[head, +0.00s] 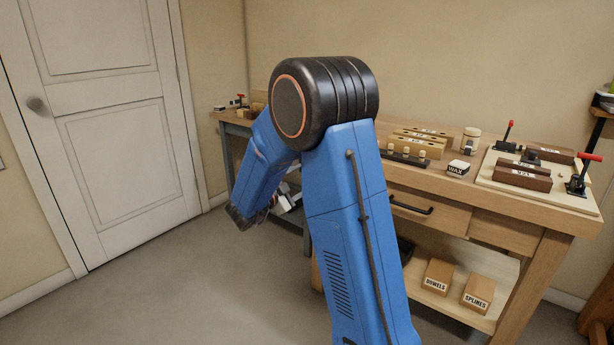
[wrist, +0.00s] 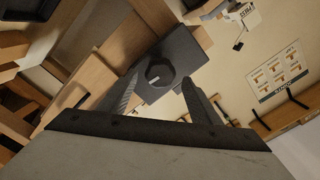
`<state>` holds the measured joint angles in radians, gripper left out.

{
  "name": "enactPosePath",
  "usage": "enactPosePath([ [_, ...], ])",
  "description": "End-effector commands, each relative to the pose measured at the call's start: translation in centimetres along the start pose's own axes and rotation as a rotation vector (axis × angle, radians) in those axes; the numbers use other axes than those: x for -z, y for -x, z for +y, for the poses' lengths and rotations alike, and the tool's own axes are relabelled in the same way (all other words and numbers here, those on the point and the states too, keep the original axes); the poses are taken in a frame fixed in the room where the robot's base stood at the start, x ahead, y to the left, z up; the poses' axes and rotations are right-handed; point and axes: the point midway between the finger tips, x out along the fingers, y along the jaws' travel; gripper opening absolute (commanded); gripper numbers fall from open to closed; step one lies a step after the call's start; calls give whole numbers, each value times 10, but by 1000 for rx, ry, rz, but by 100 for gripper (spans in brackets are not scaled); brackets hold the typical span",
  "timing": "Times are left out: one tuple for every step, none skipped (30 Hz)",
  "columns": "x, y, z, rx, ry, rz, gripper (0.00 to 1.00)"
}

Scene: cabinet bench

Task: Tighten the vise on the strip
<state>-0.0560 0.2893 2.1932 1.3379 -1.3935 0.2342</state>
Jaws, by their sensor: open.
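In the wrist view a dark grey block with a round black boss (wrist: 160,72), which looks like the vise, sits at the edge of the wooden bench. My gripper (wrist: 162,80) is open, with one finger on each side of the boss in the picture. I cannot tell whether either finger touches it. I cannot make out the strip or the vise's jaw gap. In the head view my blue arm covers the left-middle of the bench front, and the vise cannot be made out there.
The bench top holds wooden blocks (head: 418,143), a wax box (head: 458,168), a jar (head: 470,140) and a clamp board (head: 540,190). A drawer handle (head: 410,207) sticks out in front. Boxes stand on the lower shelf (head: 462,258). The floor (head: 190,275) at left is clear.

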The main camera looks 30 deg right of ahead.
Motion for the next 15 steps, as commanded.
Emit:
enactPosePath([
  [0, 4, 0, 1, 0, -1, 57],
  [0, 6, 0, 1, 0, -1, 57],
  [0, 8, -1, 2, 0, -2, 57],
  [0, 10, -1, 2, 0, -2, 57],
  [0, 12, -1, 2, 0, -2, 57],
  [0, 15, -1, 2, 0, -2, 57],
  [0, 16, -1, 1, 0, -1, 57],
  [0, 18, 0, 1, 0, -1, 57],
  [0, 21, 0, 1, 0, -1, 57],
  [0, 23, 0, 1, 0, 0, 57],
  [0, 25, -1, 1, 0, -1, 57],
  [0, 28, -1, 2, 0, -1, 57],
  [0, 29, -1, 2, 0, -1, 57],
  [0, 31, -1, 2, 0, -1, 57],
  [0, 33, 0, 2, 0, -1, 57],
])
